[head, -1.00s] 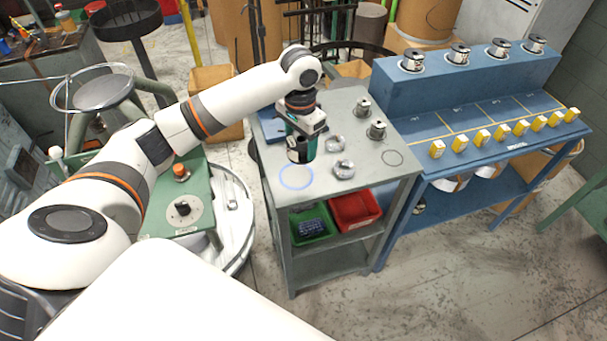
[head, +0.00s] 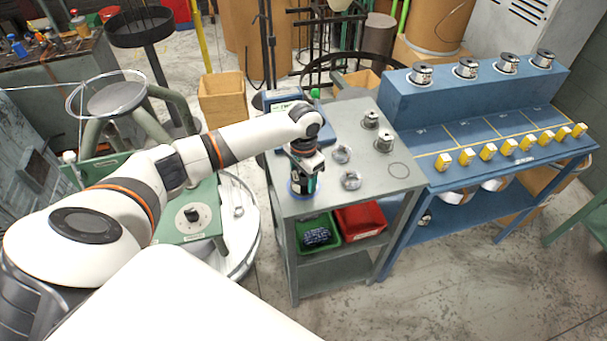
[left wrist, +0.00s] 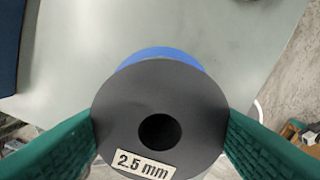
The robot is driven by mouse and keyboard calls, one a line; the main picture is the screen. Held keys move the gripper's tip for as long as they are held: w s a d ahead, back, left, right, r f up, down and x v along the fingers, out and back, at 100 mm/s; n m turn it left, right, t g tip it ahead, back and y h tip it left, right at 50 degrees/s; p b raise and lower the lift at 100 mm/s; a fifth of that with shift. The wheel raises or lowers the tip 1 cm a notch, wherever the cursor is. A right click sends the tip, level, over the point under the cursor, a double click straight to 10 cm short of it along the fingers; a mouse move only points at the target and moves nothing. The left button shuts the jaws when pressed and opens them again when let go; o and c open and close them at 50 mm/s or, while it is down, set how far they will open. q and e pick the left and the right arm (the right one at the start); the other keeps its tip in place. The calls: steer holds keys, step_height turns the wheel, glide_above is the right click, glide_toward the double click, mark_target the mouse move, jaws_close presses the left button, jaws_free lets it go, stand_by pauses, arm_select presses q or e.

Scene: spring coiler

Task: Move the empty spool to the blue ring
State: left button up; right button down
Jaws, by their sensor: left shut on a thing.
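The spool (head: 301,186) is dark, and no wire shows on it. In the left wrist view its black flange (left wrist: 195,105) has a centre hole and a "2.5 mm" label. My left gripper (head: 305,173) is shut on it, with the green fingers on either side in the left wrist view (left wrist: 160,122). The blue ring (head: 291,192) is on the grey cart top, mostly hidden by the spool; a blue arc (left wrist: 165,54) shows past the flange. Whether the spool touches the top, I cannot tell. My right gripper is not in view.
A blue device (head: 284,98) is at the cart's back left. A blue bench (head: 480,150) adjoins on the right.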

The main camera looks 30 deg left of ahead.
arm_select(q)
steer(key=shift+f, duration=0.1)
steer(key=o, duration=1)
steer(key=shift+o, duration=0.2)
step_height(320, 180, up, 12)
steer(key=b, duration=0.1)
